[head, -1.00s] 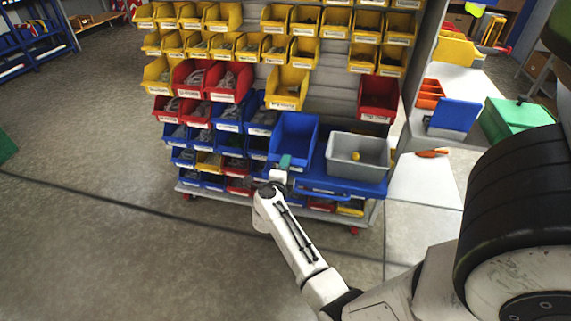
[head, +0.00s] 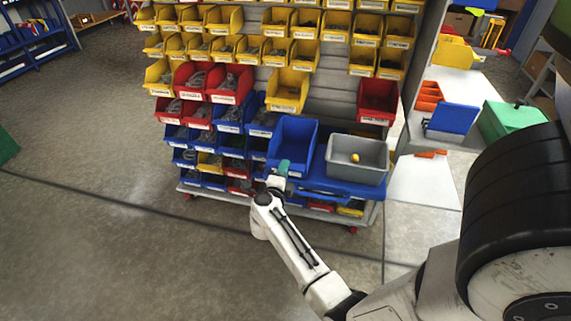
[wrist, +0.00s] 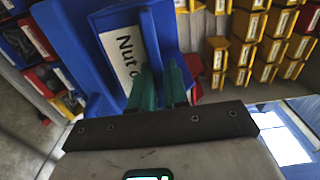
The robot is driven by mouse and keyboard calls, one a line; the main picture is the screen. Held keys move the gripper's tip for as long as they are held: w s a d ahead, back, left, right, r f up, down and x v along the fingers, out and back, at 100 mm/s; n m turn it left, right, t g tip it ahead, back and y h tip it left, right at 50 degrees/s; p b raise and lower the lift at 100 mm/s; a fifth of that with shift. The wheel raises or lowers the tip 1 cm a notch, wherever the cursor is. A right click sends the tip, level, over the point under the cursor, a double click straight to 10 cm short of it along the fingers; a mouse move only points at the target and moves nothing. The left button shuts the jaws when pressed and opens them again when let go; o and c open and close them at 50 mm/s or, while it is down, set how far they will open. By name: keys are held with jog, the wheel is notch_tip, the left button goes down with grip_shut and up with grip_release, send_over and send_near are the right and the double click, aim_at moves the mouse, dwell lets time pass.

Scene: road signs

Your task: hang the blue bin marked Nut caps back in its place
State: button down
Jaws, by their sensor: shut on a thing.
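The blue bin marked Nut caps (head: 293,142) is in front of the bin rack, left of the grey bin.
The rack holds rows of yellow bins (head: 285,90), red bins (head: 229,84) and blue bins (head: 229,118). A bare grey panel (head: 330,98) shows between a yellow bin and a red bin (head: 378,100). A grey bin (head: 357,160) stands on a blue cart top right of the held bin.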

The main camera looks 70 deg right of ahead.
jog(key=a+p, duration=0.4)
jog(key=a, duration=0.6)
jog(key=shift+s, duration=0.3)
jog(key=shift+r, duration=0.15)
